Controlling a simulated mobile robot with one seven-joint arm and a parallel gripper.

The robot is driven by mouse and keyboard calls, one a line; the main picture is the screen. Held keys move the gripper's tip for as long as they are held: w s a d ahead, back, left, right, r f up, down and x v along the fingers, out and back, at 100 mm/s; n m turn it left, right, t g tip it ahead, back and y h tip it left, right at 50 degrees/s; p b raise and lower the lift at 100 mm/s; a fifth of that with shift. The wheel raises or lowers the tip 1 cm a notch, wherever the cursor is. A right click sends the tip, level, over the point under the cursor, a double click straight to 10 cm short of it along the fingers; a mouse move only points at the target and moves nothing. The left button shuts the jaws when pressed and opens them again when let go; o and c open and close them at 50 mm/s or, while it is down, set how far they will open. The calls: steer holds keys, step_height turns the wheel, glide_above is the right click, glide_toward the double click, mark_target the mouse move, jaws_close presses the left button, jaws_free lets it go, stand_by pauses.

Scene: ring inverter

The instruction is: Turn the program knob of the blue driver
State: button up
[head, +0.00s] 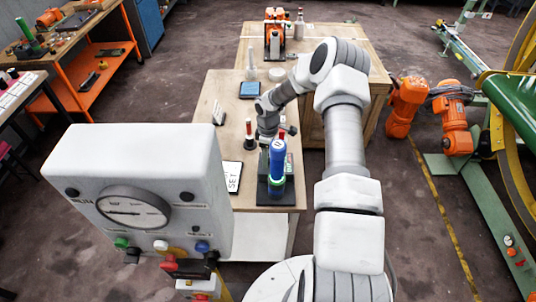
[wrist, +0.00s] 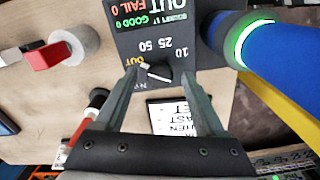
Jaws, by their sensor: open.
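The blue driver (head: 277,165) stands upright on a dark base at the near end of the wooden bench. In the wrist view its blue body (wrist: 285,60) with a lit green ring lies at the upper right. Beside it is a dark panel (wrist: 125,42) printed with numbers and counts. The black knob (wrist: 157,73) with a white pointer sits at the panel's lower edge. My gripper (wrist: 161,61) is open, its fingertips on either side of the knob. Contact with the knob cannot be told. In the head view my wrist (head: 268,117) hides the fingers.
A printed card (wrist: 175,116) lies near the panel; it also shows in the head view (head: 232,176). A white cylinder and red-handled item (wrist: 47,55) are at the wrist view's left. A gauge box (head: 140,195) stands in front. A blue-screened device (head: 249,90) lies farther back.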

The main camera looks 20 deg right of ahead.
jaws_close()
stand_by(0.3)
steer(key=m+b, duration=0.3)
steer(key=b, duration=0.1)
steer(key=shift+f, duration=0.2)
steer(key=shift+r+m+b, duration=0.2)
steer(key=shift+m+b, duration=1.55)
steer(key=shift+m, duration=0.55)
jaws_free()
